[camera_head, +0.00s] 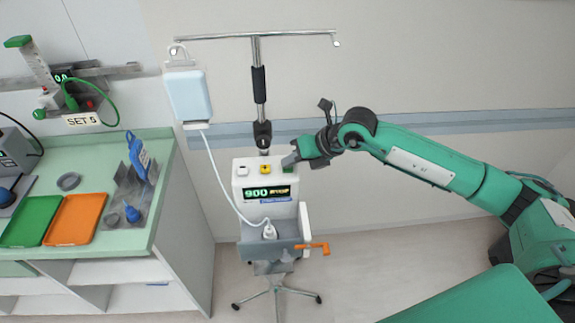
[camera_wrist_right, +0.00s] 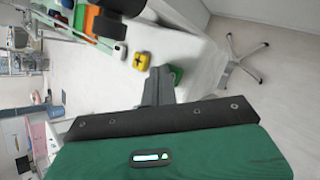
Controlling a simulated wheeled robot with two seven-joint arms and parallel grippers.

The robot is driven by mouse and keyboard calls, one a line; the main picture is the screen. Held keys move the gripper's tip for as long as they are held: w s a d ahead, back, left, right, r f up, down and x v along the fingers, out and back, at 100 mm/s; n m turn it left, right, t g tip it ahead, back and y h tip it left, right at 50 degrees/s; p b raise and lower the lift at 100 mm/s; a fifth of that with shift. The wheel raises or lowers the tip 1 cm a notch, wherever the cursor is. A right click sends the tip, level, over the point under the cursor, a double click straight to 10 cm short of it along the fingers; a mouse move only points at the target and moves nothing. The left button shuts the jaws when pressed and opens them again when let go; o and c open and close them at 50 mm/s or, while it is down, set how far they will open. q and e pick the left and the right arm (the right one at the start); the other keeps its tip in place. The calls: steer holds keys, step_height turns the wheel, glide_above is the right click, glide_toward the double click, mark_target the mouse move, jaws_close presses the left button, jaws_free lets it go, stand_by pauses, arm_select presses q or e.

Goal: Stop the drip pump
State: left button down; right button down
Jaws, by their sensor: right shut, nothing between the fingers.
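The drip pump (camera_head: 257,215) is a white box on a wheeled pole stand, with a lit green display (camera_head: 268,192) reading 900 and more text too small to read. Its top has a white button (camera_head: 243,171), a yellow button (camera_head: 265,169) and a green button (camera_head: 288,169). The wrist view also shows the yellow button (camera_wrist_right: 141,61) and the green button (camera_wrist_right: 174,75). My right gripper (camera_head: 290,160) is shut and empty, its tip just over or at the green button; I cannot tell whether it touches. My left gripper is out of view.
A drip bag (camera_head: 188,95) hangs from the pole, its white tube running down to the pump. An orange lever (camera_head: 313,248) sticks out low on the stand. A green counter (camera_head: 120,180) with an orange tray (camera_head: 78,219) stands at left. Floor at right is clear.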

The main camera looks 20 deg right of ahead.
mark_target(292, 168)
steer(key=shift+r, duration=0.8)
steer(key=shift+r, duration=0.1)
steer(key=shift+r+p, duration=1.3)
steer(key=shift+r, duration=1.1)
